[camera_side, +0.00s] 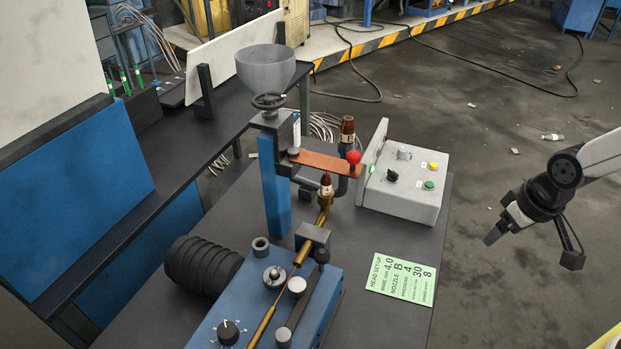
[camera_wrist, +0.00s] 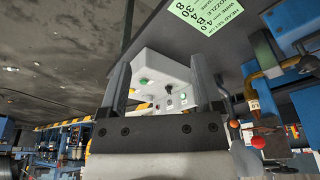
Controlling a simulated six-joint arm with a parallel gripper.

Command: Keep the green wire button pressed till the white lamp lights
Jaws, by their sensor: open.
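The grey control box (camera_side: 402,193) stands on the dark bench top and also shows between my fingers in the wrist view (camera_wrist: 162,66). A green round button (camera_side: 429,185) is on its sloped face, and a green button shows in the wrist view (camera_wrist: 144,81). A second small green spot (camera_side: 372,168) is at the box's left side. I cannot pick out a lit white lamp. My gripper (camera_side: 491,238) is open and empty, to the right of the box and apart from it. Its two fingers frame the box in the wrist view (camera_wrist: 161,64).
On the box are a yellow button (camera_side: 433,165) and a black knob (camera_side: 391,175). A red ball-topped lever (camera_side: 354,157) stands close left of it. A green set-up card (camera_side: 401,279) lies in front. The space between my gripper and the box looks clear.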

